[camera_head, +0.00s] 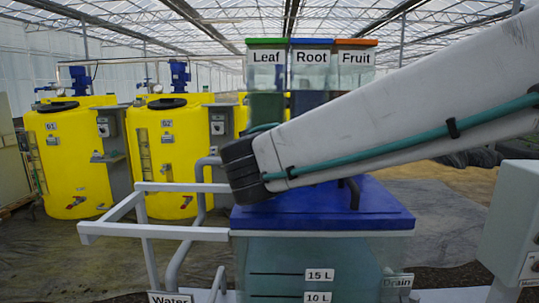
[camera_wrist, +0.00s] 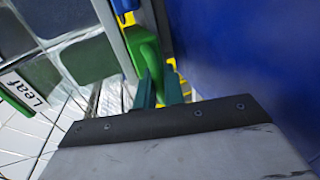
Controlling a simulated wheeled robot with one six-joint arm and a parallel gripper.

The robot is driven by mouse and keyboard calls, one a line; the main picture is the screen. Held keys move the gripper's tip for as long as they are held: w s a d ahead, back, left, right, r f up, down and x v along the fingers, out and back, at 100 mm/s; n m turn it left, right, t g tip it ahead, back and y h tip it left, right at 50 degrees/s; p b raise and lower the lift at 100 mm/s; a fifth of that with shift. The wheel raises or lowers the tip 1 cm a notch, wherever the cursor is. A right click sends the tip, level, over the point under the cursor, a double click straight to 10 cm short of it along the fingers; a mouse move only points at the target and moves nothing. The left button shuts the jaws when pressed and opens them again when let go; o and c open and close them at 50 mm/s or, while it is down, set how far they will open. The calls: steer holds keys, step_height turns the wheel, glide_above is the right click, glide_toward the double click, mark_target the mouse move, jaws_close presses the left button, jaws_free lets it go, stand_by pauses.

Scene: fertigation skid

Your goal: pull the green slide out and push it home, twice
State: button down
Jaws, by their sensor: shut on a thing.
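The green slide (camera_wrist: 146,52) shows in the wrist view as a green, rounded piece at the upper middle. My gripper (camera_wrist: 158,86) has its two teal fingers shut on the near end of the slide. How far the slide is pulled out cannot be told. In the head view the slide and my fingers are hidden behind my arm. The Leaf hopper has a green lid (camera_head: 266,41) and a white label (camera_head: 265,57); the label also shows at the left of the wrist view (camera_wrist: 24,89).
The Root hopper (camera_head: 311,57) and Fruit hopper (camera_head: 355,57) stand right of Leaf. Below is a clear tank with a blue lid (camera_head: 390,217). A grey rail frame (camera_head: 155,232) stands left, a grey box (camera_head: 515,225) right. Yellow tanks (camera_head: 70,155) stand behind.

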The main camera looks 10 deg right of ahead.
steer(key=shift+r, duration=0.15)
steer(key=shift+w+d, duration=0.25)
steer(key=shift+w, duration=0.75)
steer(key=shift+w+d, duration=0.25)
steer(key=shift+w, duration=0.8)
steer(key=shift+w+d, duration=0.25)
steer(key=shift+w, duration=0.75)
steer(key=c, duration=1.8)
jaws_free()
steer(key=shift+w, duration=0.15)
steer(key=shift+c, duration=0.2)
steer(key=o, duration=0.5)
steer(key=shift+s, duration=0.2)
steer(key=shift+s+a, duration=0.3)
steer(key=shift+s, duration=0.8)
steer(key=shift+s+a, duration=0.25)
steer(key=shift+s, duration=0.85)
steer(key=shift+s+a, duration=0.3)
steer(key=shift+s, duration=0.8)
